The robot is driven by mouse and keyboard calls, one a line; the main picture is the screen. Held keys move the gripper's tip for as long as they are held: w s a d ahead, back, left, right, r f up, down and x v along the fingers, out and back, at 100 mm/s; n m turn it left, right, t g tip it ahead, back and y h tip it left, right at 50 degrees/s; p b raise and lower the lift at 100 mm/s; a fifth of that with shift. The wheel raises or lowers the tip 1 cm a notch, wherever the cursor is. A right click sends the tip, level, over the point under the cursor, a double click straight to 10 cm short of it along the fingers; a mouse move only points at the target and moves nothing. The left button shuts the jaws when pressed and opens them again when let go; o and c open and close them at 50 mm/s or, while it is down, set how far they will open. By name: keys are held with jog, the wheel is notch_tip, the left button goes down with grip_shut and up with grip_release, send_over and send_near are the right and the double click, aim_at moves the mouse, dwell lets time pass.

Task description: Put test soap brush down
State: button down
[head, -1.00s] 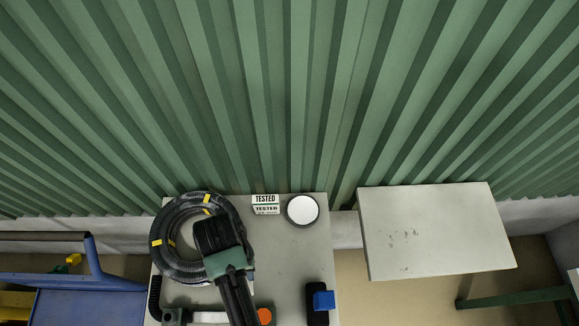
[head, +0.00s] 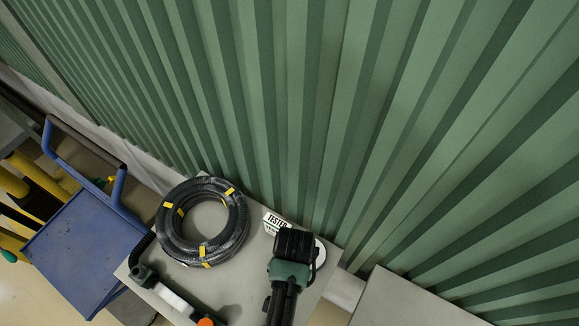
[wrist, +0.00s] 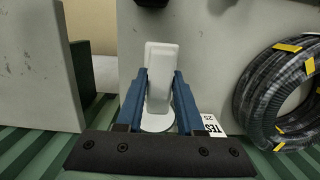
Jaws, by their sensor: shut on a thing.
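In the wrist view a white block-shaped thing (wrist: 162,62), which I take to be the soap brush, stands between the two blue fingers of my gripper (wrist: 160,78). The fingers are shut on its sides. A round white disc (wrist: 156,123) lies just beyond it on the grey table (wrist: 215,70); I cannot tell whether the brush touches anything. In the head view my black and green arm end hides the gripper and the brush. The disc's edge (head: 320,252) shows to the right of my arm end.
A black hose coil with yellow bands (head: 160,222) lies left of my arm, with a TESTED sign (head: 277,221) between. A white fitting (head: 174,299) and an orange knob (head: 205,322) are near the front. A blue cart (head: 80,245) stands left, a second grey table (head: 410,300) right. Green corrugated wall (head: 330,110) behind.

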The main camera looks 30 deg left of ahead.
jog(key=shift+w+f, duration=0.1)
jog(key=shift+f, duration=2.35)
jog(key=shift+f, duration=0.15)
jog(key=c, duration=0.5)
grip_release()
jog(key=shift+c, duration=0.2)
jog(key=r, duration=0.4)
jog(key=w+r, duration=0.1)
jog(key=r, duration=0.7)
jog(key=shift+w+d+r+b, duration=0.1)
jog(key=shift+w+b, duration=0.1)
jog(key=shift+b, duration=0.15)
